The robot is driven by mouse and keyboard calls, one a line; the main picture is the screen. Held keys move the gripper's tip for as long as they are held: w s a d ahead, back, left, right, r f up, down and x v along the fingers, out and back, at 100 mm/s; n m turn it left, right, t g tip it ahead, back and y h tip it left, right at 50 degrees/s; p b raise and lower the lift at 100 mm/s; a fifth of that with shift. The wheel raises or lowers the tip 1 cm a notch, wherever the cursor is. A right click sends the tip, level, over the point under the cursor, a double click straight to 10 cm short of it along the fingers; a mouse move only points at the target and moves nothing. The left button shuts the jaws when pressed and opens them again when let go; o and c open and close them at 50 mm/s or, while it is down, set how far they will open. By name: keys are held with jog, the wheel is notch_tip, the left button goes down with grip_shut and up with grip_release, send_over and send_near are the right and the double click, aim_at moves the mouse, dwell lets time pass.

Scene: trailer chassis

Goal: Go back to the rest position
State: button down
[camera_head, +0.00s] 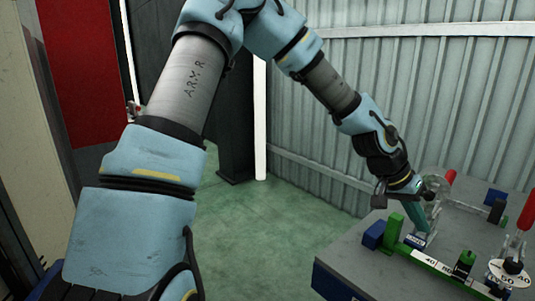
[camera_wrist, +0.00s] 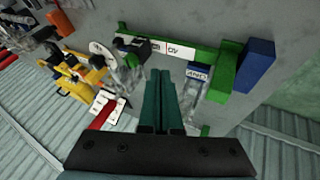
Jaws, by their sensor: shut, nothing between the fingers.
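My gripper (camera_head: 418,219) is at the end of my arm, over the left part of the grey table (camera_head: 345,262) in the head view. Its teal fingers point down beside a clear part and a green bar. In the wrist view the two fingers of my gripper (camera_wrist: 162,92) lie side by side, closed, with nothing seen between them. The fingertips are close to a green rail (camera_wrist: 190,50) with a white label. Whether they touch anything I cannot tell.
Green and blue blocks (camera_head: 373,235) stand near the table's left edge. Red-handled clamps (camera_head: 527,210) stand at the right. A yellow device (camera_wrist: 85,75) shows in the wrist view. A corrugated wall (camera_head: 430,90) rises behind the table. Green floor (camera_head: 260,235) is open to the left.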

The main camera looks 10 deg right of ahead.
jog(key=w+a+f+n+t+y, duration=0.15)
jog(key=w+a, duration=0.25)
jog(key=a, duration=0.5)
jog(key=w+a+n+t+y, duration=0.1)
jog(key=w+a+n, duration=0.15)
jog(key=a, duration=0.55)
jog(key=w+a+f+n+t+y, duration=0.15)
jog(key=w+a, duration=0.25)
jog(key=a, duration=0.5)
jog(key=s+a+r+n+y, duration=0.1)
jog(key=a+r+n, duration=0.1)
jog(key=a, duration=0.8)
jog(key=s+a+r+n+y, duration=0.1)
jog(key=s+a+r+n, duration=0.1)
jog(key=a, duration=0.8)
jog(key=shift+s+a+n, duration=0.2)
jog(key=shift+a+n, duration=0.05)
jog(key=shift+n, duration=0.6)
jog(key=c, duration=1.6)
grip_release()
jog(key=shift+r, duration=0.1)
